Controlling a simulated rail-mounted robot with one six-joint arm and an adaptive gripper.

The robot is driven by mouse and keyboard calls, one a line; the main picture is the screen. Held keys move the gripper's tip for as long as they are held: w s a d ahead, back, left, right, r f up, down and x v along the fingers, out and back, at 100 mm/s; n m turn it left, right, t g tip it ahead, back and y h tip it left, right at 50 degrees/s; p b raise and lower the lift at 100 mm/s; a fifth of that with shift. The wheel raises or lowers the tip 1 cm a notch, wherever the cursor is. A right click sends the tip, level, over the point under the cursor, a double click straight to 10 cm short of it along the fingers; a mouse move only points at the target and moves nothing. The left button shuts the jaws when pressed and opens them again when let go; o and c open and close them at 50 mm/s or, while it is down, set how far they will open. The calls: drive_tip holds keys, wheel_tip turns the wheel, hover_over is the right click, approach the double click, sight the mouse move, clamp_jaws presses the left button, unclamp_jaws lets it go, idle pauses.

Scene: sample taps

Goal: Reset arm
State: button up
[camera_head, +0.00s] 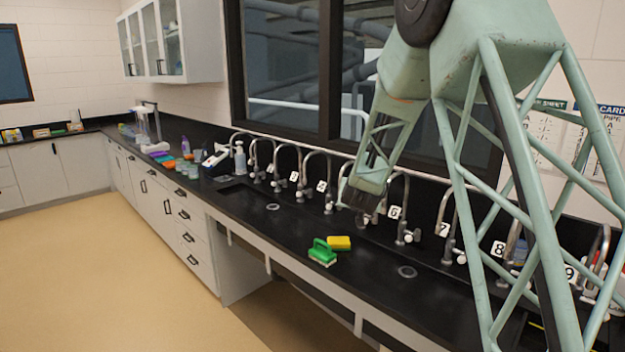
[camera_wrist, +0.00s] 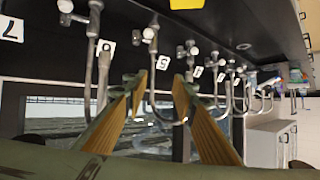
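My gripper (camera_head: 364,218) hangs low over the black counter at the row of numbered sample taps, near the tap left of number 6. In the wrist view, which is upside down, its two fingers (camera_wrist: 161,82) are apart with no object held between them. A hooked metal tap (camera_wrist: 152,62) beside label 5 shows in the gap between the fingers; I cannot tell whether they touch it. The tap by label 6 (camera_head: 406,206) stands just right of my gripper. Label 5 is hidden by my gripper in the head view.
A green brush (camera_head: 322,253) and a yellow sponge (camera_head: 339,242) lie on the black counter (camera_head: 285,233) in front of the taps. More taps line the back edge on both sides. Bottles and coloured items (camera_head: 175,155) stand farther left. A window (camera_head: 285,65) is behind.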

drive_tip(key=s+r+n+g+y, duration=0.1)
drive_tip(key=s+r, duration=0.4)
drive_tip(key=s, duration=0.6)
drive_tip(key=s+a+r+g+y, duration=0.15)
drive_tip(key=s+r, duration=0.35)
drive_tip(key=s, duration=0.5)
drive_tip(key=s+r+n+g+y, duration=0.1)
drive_tip(key=s+r, duration=0.4)
drive_tip(key=s, duration=0.6)
drive_tip(key=s+d+f+g+h, duration=0.1)
drive_tip(key=s+d+g, duration=0.1)
drive_tip(key=s, duration=1.9)
drive_tip(key=s+d+f+n+g, duration=0.1)
drive_tip(key=s+d+g, duration=0.2)
drive_tip(key=s, duration=1.8)
drive_tip(key=shift+d+f+h, duration=0.35)
drive_tip(key=shift+d+f, duration=0.05)
drive_tip(key=shift+d, duration=0.3)
drive_tip(key=shift+w, duration=0.1)
